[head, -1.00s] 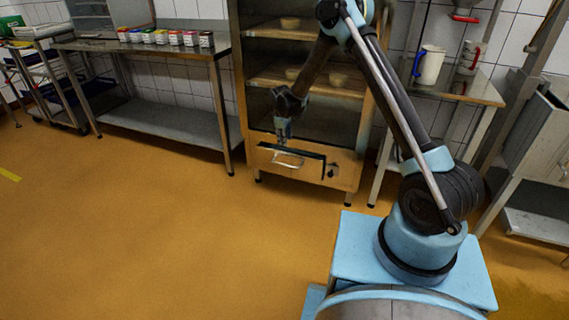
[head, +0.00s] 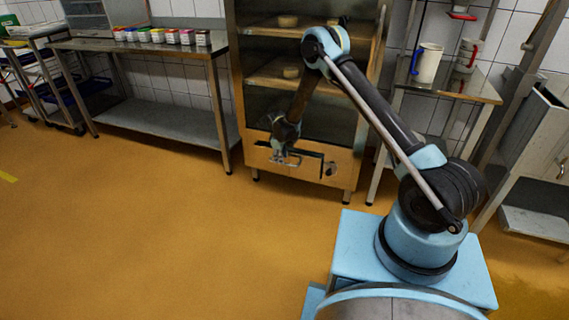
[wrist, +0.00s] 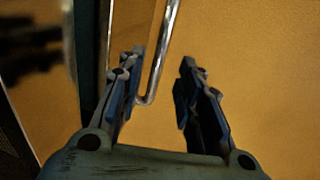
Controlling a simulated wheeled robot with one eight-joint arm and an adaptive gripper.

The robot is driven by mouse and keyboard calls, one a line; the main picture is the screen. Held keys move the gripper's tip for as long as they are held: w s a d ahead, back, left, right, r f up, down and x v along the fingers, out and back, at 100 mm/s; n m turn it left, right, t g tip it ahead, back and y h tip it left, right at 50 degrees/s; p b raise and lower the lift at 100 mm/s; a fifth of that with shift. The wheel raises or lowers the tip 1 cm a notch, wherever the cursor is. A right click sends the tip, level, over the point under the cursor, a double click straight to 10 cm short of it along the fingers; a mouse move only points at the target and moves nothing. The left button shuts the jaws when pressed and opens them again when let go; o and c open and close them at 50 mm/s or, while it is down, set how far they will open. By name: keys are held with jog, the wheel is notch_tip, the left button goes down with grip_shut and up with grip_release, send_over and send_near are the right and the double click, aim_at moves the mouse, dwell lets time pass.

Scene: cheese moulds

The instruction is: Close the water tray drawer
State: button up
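The water tray drawer (head: 311,166) is at the bottom of the glass-fronted cabinet. A dark gap shows along its top edge, so it looks partly open. Its metal handle also shows in the wrist view (wrist: 160,62), along with the dark edge of the drawer front. My gripper (head: 284,158) is down at the drawer front, over the handle, and hides part of it. In the wrist view my gripper (wrist: 160,75) has its fingers apart, with the handle bar between them, nearer the left finger. I cannot tell whether that finger touches the bar.
The cabinet (head: 345,165) holds shelves with a few small cheese moulds (head: 291,71). A steel table (head: 150,42) with several small coloured boxes stands at left. A side table (head: 450,88) with white jugs stands at right. The orange floor before the cabinet is clear.

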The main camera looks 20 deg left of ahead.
jog(key=shift+w+f, duration=0.2)
jog(key=shift+f, duration=0.65)
jog(key=shift+w+f, duration=0.15)
jog(key=shift+f, duration=0.7)
grip_shut()
